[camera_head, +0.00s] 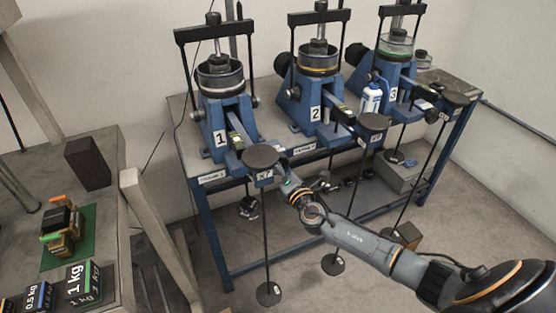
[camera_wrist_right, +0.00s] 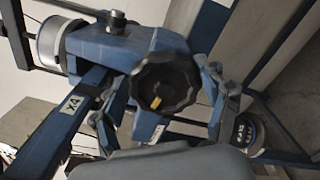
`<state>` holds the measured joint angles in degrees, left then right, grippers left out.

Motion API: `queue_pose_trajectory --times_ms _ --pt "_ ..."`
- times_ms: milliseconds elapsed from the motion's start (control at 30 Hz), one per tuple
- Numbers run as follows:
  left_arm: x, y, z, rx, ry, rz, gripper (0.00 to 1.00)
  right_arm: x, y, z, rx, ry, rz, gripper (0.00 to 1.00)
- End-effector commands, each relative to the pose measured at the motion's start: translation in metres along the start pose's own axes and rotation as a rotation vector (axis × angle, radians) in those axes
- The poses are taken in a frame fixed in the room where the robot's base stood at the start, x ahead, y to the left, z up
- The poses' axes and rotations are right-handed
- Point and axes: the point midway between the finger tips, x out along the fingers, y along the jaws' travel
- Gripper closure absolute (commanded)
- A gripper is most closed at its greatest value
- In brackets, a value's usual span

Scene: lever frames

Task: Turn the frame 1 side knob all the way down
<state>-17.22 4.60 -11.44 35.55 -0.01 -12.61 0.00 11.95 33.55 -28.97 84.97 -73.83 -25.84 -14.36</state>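Frame 1 (camera_head: 222,115) is the leftmost blue lever frame on the bench, marked with a white "1". Its side knob is not clear in the head view. In the right wrist view a black lobed knob (camera_wrist_right: 165,85) with an orange mark faces the camera on a blue frame body. The fingers of my right gripper (camera_wrist_right: 168,90) are spread to both sides of this knob; I cannot tell whether they touch it. My right arm reaches in from the right to beside frame 1's dark round plate (camera_head: 261,157), its fingers hidden there. My left gripper is out of view.
Frame 2 (camera_head: 318,106) and frame 3 (camera_head: 393,92) stand to the right, with a blue-and-white bottle (camera_head: 371,98) between them. Hanging rods drop in front of the bench. A side table at left holds weights (camera_head: 82,283) and a dark block (camera_head: 88,163).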

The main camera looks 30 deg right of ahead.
Motion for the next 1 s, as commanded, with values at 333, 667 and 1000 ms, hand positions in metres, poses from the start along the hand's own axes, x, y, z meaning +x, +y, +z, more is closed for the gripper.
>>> queue_pose_trajectory --times_ms 333,667,1000 --pt "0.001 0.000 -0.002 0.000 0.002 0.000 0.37 -0.002 -0.002 -0.002 0.007 0.003 -0.002 0.15" --pt "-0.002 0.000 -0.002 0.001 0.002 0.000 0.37 -0.036 -0.003 -0.003 0.008 0.005 -0.005 0.15" --pt "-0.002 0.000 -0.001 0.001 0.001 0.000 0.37 -0.062 -0.003 -0.002 0.009 0.003 -0.004 0.15"
